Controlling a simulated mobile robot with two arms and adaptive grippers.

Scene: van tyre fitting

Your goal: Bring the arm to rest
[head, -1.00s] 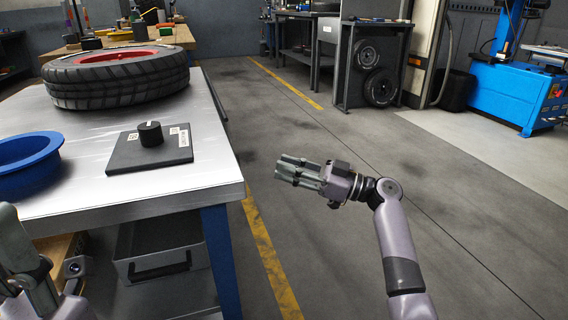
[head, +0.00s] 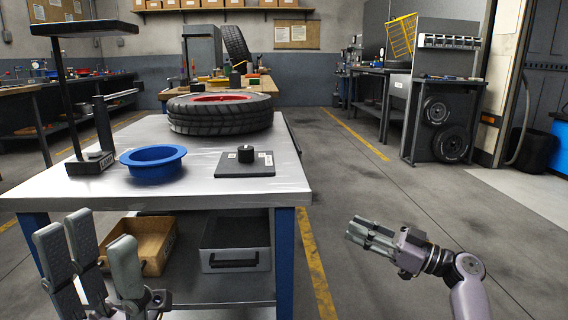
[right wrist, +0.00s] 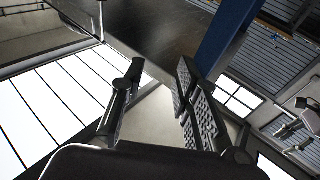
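My left gripper (head: 88,238) is at the lower left of the head view, in front of the workbench. Its fingers stand upright and apart, with nothing between them. My right gripper (head: 368,232) is right of the workbench, above the floor, its fingers pointing left. In the right wrist view the right gripper (right wrist: 158,85) shows its fingers apart with an empty gap. Neither gripper touches any object that I can see.
The workbench (head: 90,190) carries a tyre with a red rim (head: 221,112), a blue ring (head: 153,163), a dark plate with a knob (head: 246,168) and a black stand (head: 62,95). A cardboard box (head: 150,250) and grey bin (head: 236,240) sit below.

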